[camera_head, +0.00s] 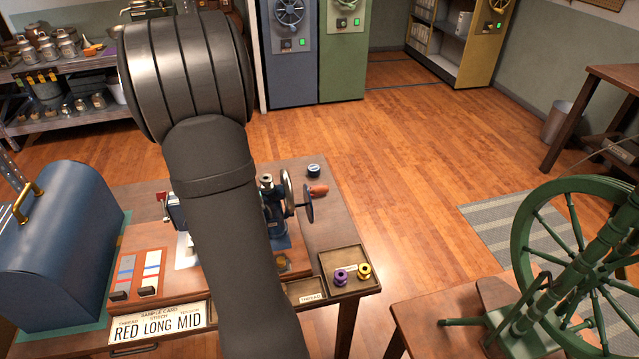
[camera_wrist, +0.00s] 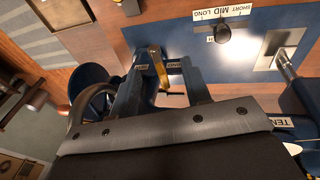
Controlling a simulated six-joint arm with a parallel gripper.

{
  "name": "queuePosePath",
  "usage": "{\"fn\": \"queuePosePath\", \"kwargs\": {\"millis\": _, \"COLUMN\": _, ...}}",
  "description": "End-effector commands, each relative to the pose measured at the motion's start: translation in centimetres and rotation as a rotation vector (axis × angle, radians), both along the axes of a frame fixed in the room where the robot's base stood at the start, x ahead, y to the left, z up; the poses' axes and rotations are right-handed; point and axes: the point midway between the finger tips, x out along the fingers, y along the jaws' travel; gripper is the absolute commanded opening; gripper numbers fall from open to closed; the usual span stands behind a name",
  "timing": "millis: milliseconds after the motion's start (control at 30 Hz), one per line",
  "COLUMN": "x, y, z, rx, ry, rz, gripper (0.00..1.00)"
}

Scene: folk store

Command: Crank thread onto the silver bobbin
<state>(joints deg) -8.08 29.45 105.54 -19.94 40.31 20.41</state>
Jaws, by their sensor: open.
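The blue sewing machine (camera_head: 273,212) stands on the table, mostly hidden behind my arm in the head view. Its blue body with a SHORT MID LONG plate (camera_wrist: 222,13) fills the upper wrist view. My gripper (camera_wrist: 163,62) is open, its two fingers reaching toward the machine. A small brass-coloured part (camera_wrist: 159,68) shows between the fingers; I cannot tell whether they touch it. A dark handwheel (camera_head: 309,203) is on the machine's right side, with a red-orange handle (camera_head: 318,190) near it. I cannot make out a silver bobbin in either view.
A wooden tray (camera_head: 350,255) at the table's right corner holds a purple spool (camera_head: 340,277) and a gold spool (camera_head: 364,270). A blue domed case (camera_head: 62,240) stands at left. A green spinning wheel (camera_head: 560,240) is at right. Open floor lies behind the table.

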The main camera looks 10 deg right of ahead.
Motion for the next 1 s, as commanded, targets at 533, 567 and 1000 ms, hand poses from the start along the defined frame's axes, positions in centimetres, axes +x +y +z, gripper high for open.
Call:
{"fn": "queuePosePath", "kwargs": {"millis": 533, "x": -0.3, "y": -4.5, "z": 5.5, "rx": -0.01, "ry": 0.25, "rz": 0.535, "gripper": 0.44}}
{"fn": "queuePosePath", "kwargs": {"millis": 567, "x": -0.3, "y": -4.7, "z": 6.3, "rx": 0.003, "ry": 0.254, "rz": 0.568, "gripper": 0.44}}
{"fn": "queuePosePath", "kwargs": {"millis": 1000, "x": 1.4, "y": -9.3, "z": 12.8, "rx": 0.159, "ry": 0.218, "rz": 1.054, "gripper": 0.44}}
